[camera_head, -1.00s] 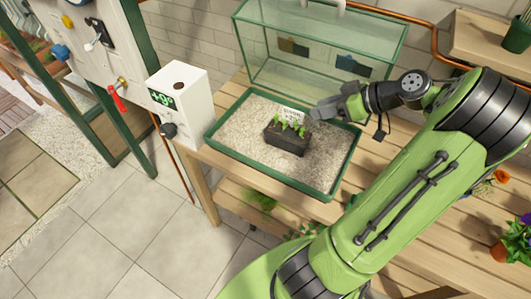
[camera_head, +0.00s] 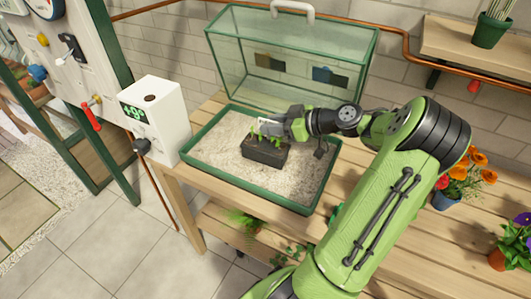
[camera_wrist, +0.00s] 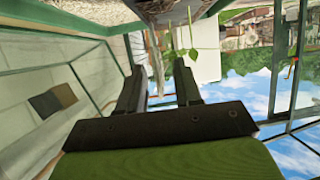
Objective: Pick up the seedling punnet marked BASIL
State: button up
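A dark punnet (camera_head: 264,154) with green seedlings stands on pale gravel in a green-rimmed tray (camera_head: 236,179). A white label (camera_head: 267,127) stands up at its back; its lettering is too small to read now. My gripper (camera_head: 287,125) is right behind the punnet's right side, close to the label. In the wrist view my gripper (camera_wrist: 160,74) has its two fingers apart. A thin, pale upright shape shows between and beyond them, perhaps the label; I cannot tell whether they touch it. Part of the punnet (camera_wrist: 165,8) shows at the top edge, with seedling leaves hanging.
A glass case (camera_head: 290,60) with a green frame stands behind the tray. A white box with a green display (camera_head: 158,120) stands left of it. Flower pots (camera_head: 447,198) stand at the right. Bare bench (camera_head: 400,245) lies right of the tray.

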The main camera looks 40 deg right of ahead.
jog(key=x, duration=0.3)
jog(key=shift+w, duration=0.15)
grip_shut()
dwell(1.1)
